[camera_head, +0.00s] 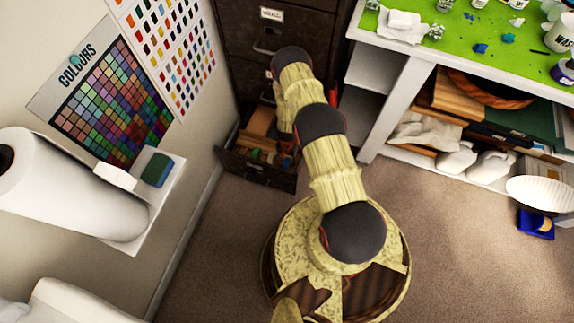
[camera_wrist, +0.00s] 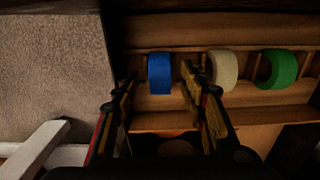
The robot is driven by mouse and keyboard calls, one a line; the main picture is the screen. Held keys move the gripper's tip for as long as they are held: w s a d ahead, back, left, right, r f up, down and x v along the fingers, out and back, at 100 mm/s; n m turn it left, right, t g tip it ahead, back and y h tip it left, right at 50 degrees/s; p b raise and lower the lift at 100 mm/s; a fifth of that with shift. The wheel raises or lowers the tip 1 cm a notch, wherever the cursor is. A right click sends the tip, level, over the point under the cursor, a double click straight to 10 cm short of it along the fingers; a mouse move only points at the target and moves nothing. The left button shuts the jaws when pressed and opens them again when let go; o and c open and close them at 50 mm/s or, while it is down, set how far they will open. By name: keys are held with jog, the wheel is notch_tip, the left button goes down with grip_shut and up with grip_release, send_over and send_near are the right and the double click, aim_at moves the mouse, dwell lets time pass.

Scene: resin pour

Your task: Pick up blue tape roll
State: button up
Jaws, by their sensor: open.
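The blue tape roll (camera_wrist: 159,73) stands on edge in the open drawer, at the left of a row in the wrist view. My gripper (camera_wrist: 160,80) is open, with one finger on each side of the blue roll in that view. I cannot tell whether the fingers touch it or are still above it. A cream tape roll (camera_wrist: 223,69) is just right of the right finger, which partly overlaps it. In the head view my arm reaches down into the low drawer (camera_head: 256,172), and I cannot make out the blue roll clearly there.
A green tape roll (camera_wrist: 276,69) lies further right in the same drawer. Wooden dividers (camera_wrist: 165,121) run across it. The dark filing cabinet (camera_head: 277,30) rises behind my arm. A white shelf unit (camera_head: 392,105) stands to the right. Carpet (camera_head: 470,240) is open in front.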

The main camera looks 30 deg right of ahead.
jog(key=shift+f, duration=0.85)
jog(key=shift+r, duration=0.1)
jog(key=shift+c, duration=0.5)
grip_shut()
